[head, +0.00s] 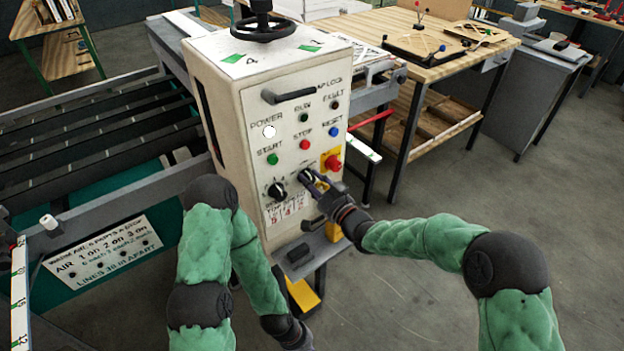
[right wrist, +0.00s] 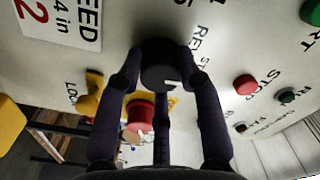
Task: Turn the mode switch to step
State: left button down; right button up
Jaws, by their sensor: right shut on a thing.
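The mode switch is a black round knob (right wrist: 160,64) with a short white mark, on the front of the cream control cabinet (head: 225,85). In the right wrist view the fingers of my right gripper (right wrist: 160,75) close around it from both sides. In the head view my right gripper (head: 310,182) is at this knob, left of the red emergency button, and hides most of it. The labels around the knob are partly covered, so I cannot tell which setting it points to. My left gripper (head: 298,340) hangs low at the bottom edge, and its fingers are not clear.
Another black knob (head: 277,190) sits just left of the gripped one. A red mushroom button (head: 333,162) on a yellow plate is close on the right. Green, red and blue buttons and a black handle (head: 289,95) are above. A conveyor frame stands left.

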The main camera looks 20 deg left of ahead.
jog(key=shift+s+a+f+m, duration=0.1)
jog(key=shift+s+f+m, duration=0.1)
jog(key=shift+f+m, duration=0.25)
jog(key=o, duration=0.9)
jog(key=shift+r, duration=0.1)
jog(key=shift+o, duration=1.2)
jog(key=shift+w, duration=0.1)
jog(key=shift+r, duration=0.15)
jog(key=v, duration=1.2)
